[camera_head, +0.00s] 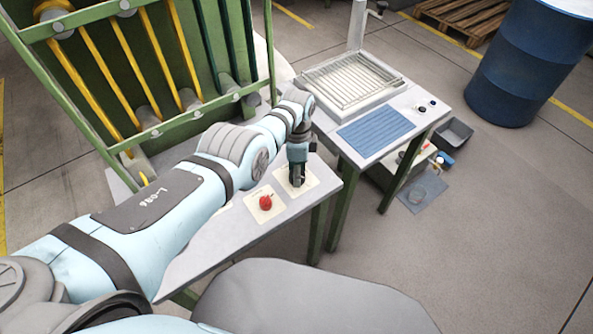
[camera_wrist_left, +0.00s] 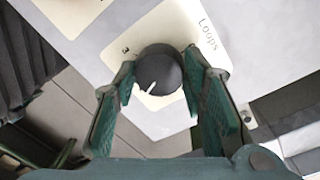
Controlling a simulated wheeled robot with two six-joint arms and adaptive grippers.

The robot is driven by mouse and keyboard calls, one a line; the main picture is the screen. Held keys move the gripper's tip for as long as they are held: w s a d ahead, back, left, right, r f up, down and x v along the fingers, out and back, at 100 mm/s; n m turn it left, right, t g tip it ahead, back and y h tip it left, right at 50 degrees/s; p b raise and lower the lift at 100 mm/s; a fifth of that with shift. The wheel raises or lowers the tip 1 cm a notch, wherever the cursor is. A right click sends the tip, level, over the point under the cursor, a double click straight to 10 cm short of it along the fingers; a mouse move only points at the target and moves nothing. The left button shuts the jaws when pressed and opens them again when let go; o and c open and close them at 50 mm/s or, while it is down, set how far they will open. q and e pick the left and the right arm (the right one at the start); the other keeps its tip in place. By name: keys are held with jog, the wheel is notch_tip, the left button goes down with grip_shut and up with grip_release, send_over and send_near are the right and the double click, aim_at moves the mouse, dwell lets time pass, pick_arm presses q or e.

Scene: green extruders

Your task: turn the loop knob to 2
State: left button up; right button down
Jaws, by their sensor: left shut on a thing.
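The loop knob (camera_wrist_left: 160,68) is dark grey and round, on a cream plate (camera_wrist_left: 168,24) lettered "Loops". Its white pointer line is at the lower left of the knob in the left wrist view. A "3" is printed to the upper left of the knob; other marks are hidden or too small to read. My left gripper (camera_head: 298,178) points down at this plate and is shut on the knob, one finger on each side of it. In the head view the gripper hides most of the knob. My right gripper is not in view.
A red knob (camera_head: 265,203) stands on a second cream plate beside my left gripper, on the grey panel table (camera_head: 225,238). A green frame with yellow bars (camera_head: 120,60) rises behind my arm. A side table with a blue ribbed mat (camera_head: 376,134) stands to the right.

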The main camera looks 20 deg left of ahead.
pick_arm(q)
jog(key=shift+s+f, duration=0.1)
jog(key=shift+s, duration=0.05)
jog(key=o, duration=1.2)
jog(key=r, duration=0.8)
jog(key=w+r, duration=0.1)
jog(key=r, duration=0.3)
jog(key=shift+w, duration=0.1)
